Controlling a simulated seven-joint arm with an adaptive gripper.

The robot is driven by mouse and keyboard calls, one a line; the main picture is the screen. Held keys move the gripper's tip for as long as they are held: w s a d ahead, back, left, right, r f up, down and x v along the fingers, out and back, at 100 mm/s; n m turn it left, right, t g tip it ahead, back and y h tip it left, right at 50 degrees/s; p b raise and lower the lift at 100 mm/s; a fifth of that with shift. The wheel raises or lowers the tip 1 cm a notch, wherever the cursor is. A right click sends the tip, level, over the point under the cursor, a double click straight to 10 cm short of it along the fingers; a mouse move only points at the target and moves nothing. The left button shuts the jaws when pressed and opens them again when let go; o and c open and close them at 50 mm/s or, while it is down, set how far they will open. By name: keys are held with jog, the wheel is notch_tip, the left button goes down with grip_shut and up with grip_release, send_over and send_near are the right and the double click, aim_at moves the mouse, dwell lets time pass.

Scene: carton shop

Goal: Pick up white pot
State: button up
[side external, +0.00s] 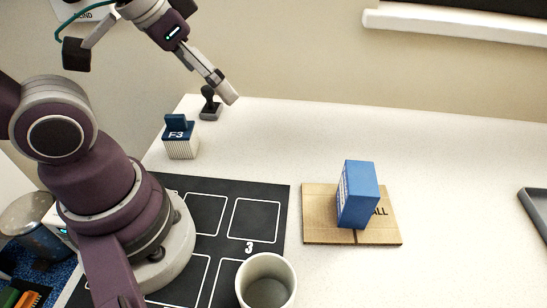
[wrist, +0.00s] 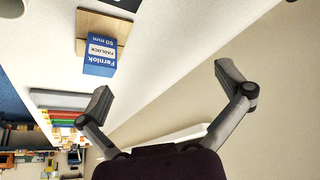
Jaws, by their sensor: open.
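The white pot (side external: 266,290) stands upright at the bottom edge of the side view, open at the top, with its base cut off by the frame. A pale round thing at the top left corner of the wrist view (wrist: 11,7) looks like the same pot. My gripper (side external: 229,94) is raised over the far left part of the table, well apart from the pot. In the wrist view its two fingers (wrist: 165,86) are spread wide with nothing between them.
A blue padlock box (side external: 358,195) stands on a cardboard piece (side external: 318,232). A black numbered mat (side external: 270,187) lies left of it. A blue-topped F3 block (side external: 180,146) and a dark stamp-like object (side external: 210,110) stand near the back. The right tabletop is mostly clear, with a grey tray (side external: 536,215) at the edge.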

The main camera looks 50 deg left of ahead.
jog(key=d+f+m+g+h, duration=0.1)
jog(key=d+f+m+g, duration=0.2)
jog(key=d+m, duration=0.65)
jog(key=m+g+y, duration=0.1)
jog(key=m+g, duration=0.2)
jog(key=m, duration=0.2)
send_over(267, 301)
notch_tip(267, 301, down, 13)
jog(key=shift+f, duration=0.6)
jog(key=shift+c, duration=0.3)
jog(key=c, duration=1.2)
